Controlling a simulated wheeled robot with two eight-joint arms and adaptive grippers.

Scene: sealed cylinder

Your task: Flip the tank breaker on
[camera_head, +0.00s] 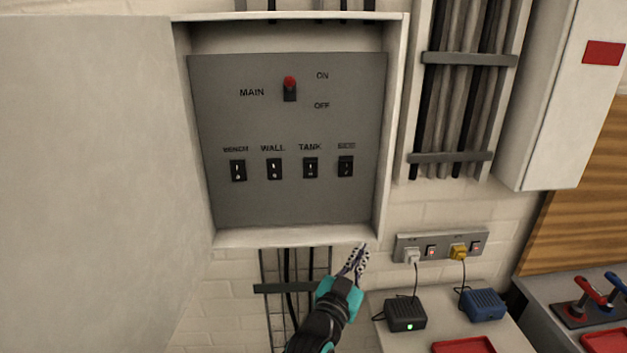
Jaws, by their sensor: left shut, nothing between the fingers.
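The tank breaker (310,168) is a small black rocker switch under the label TANK, third from the left in the lower row of the grey panel (240,205). Its exact position is too small to tell. The red-tipped main switch (290,88) sits above, with its red tip up toward ON. My left gripper (360,250) is shut and empty, at the lower right edge of the breaker box, below the tank breaker and to its right. My right gripper is not in view.
The breaker box door (85,180) stands open on the left. Other breakers, bench (237,171), wall (274,169) and one on the right (345,166), flank the tank breaker. A socket strip (440,246) and adapters (405,316) lie to the lower right. Space before the panel is clear.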

